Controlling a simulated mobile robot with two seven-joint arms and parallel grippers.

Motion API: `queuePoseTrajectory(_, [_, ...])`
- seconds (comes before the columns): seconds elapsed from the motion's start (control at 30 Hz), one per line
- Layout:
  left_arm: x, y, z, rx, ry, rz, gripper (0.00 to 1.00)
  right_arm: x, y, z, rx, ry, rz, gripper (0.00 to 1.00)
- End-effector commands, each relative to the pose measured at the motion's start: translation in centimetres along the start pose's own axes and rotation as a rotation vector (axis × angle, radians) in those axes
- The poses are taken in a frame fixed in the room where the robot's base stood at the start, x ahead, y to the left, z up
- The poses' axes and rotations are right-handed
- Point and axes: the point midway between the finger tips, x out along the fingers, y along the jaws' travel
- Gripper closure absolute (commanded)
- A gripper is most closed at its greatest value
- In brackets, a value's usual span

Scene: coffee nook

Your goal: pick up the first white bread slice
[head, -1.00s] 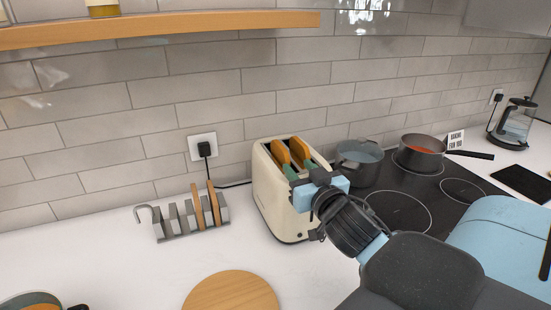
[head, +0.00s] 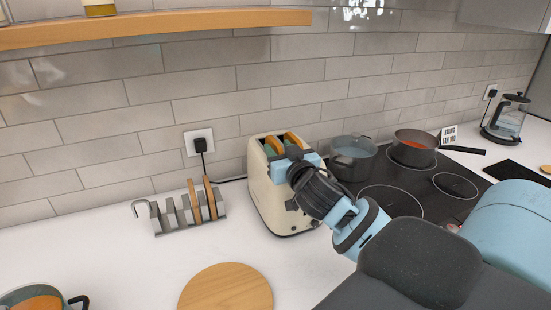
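Two bread slices with golden-brown crusts, a left one (head: 276,144) and a right one (head: 295,141), stand upright in the slots of the cream toaster (head: 268,198). Which is the first white slice cannot be told. My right gripper (head: 281,150) is over the toaster top, with its teal fingertips down among the slices. The gripper hides the slices' lower near parts. Whether its fingers are closed on a slice cannot be made out. My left gripper is not in view.
A grey toast rack (head: 180,222) holds two brown slices (head: 203,200) left of the toaster. A round wooden board (head: 226,290) lies in front. Pots (head: 353,160) (head: 414,150) stand on the hob at right. A pan (head: 40,298) shows at bottom left.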

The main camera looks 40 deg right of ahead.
Motion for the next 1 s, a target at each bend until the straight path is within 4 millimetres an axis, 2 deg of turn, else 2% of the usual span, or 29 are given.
queuePoseTrajectory(0.3, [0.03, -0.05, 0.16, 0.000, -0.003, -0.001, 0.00, 0.45, -0.02, 0.11, 0.000, -0.002, -0.001, 0.62])
queuePoseTrajectory(0.6, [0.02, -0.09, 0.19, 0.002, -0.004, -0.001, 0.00, 0.43, -0.01, 0.11, 0.000, -0.002, 0.000, 1.00])
queuePoseTrajectory(0.87, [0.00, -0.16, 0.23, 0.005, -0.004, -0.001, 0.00, 0.42, -0.01, 0.08, 0.000, -0.001, 0.000, 1.00])
queuePoseTrajectory(1.0, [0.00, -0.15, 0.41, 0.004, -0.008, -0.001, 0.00, 0.47, -0.01, -0.70, 0.001, 0.001, -0.001, 1.00])
